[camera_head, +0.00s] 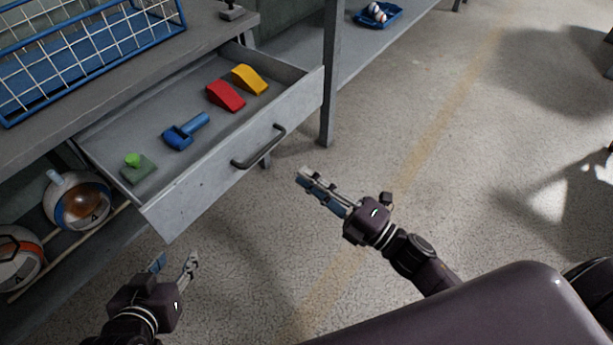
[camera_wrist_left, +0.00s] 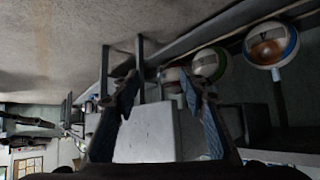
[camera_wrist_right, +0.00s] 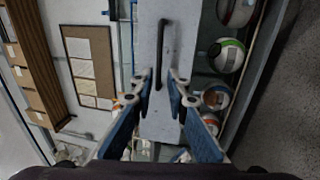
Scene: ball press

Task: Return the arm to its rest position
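My left gripper (camera_head: 173,265) is at the lower left of the head view, below the open drawer's front corner. Its fingers are spread and empty, and the left wrist view shows a wide gap between them (camera_wrist_left: 158,95). My right gripper (camera_head: 303,178) hangs over the floor, to the right of the drawer handle (camera_head: 260,147) and apart from it. In the right wrist view its fingers (camera_wrist_right: 162,85) are parted with nothing between them. The handle also shows ahead of them in that view (camera_wrist_right: 161,60).
The grey drawer (camera_head: 230,165) is pulled out and holds a green piece (camera_head: 138,168), a blue piece (camera_head: 184,132), a red wedge (camera_head: 226,95) and a yellow wedge (camera_head: 250,79). A wire basket (camera_head: 85,40) stands above. Balls (camera_head: 78,200) lie on the lower shelf. The floor at right is clear.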

